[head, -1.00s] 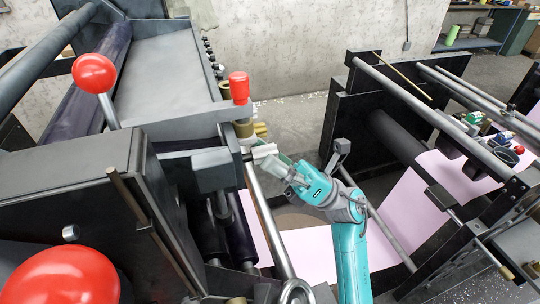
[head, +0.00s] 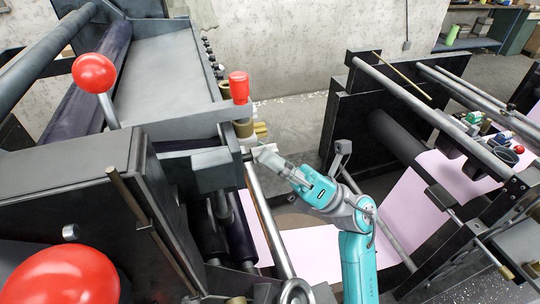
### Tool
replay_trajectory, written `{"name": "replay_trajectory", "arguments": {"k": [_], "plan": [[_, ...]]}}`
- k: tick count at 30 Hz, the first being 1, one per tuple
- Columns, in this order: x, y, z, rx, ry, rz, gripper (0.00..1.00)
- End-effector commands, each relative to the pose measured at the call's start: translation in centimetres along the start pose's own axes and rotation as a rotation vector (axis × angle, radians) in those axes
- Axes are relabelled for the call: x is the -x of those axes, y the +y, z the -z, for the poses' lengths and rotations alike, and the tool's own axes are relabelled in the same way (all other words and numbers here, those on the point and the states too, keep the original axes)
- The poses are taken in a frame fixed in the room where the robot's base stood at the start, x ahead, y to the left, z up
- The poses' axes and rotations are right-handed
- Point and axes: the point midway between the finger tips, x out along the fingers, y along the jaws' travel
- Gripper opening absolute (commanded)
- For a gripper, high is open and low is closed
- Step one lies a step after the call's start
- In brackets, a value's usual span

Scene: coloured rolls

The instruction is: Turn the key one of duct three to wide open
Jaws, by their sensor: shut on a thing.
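A grey ink duct (head: 165,75) with a sloping tray stands at the left. Several small dark keys (head: 212,62) run along its right edge, and brass-coloured parts (head: 260,129) show at its near end. My gripper (head: 257,151) is at this near end, just below the brass parts, and is shut on a small key there. The fingers mostly hide the held key, so its number and its opening cannot be read. No duct number is legible.
A red-capped lever (head: 239,88) stands close above my gripper. Red ball levers (head: 95,73) rise at the left. A steel bar (head: 268,220) runs below my gripper. Pink paper web (head: 313,252) passes between the machine units. A second dark frame (head: 340,110) stands right.

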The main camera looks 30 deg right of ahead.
Motion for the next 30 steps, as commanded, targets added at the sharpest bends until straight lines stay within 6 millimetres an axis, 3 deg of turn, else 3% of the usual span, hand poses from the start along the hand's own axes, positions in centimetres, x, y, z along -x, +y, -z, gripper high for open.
{"name": "replay_trajectory", "arguments": {"k": [15,30], "plan": [[-0.04,0.43,-0.08,-0.254,-0.001,0.258,0.0],[-0.06,0.43,-0.06,-0.338,0.001,0.338,0.0]]}}
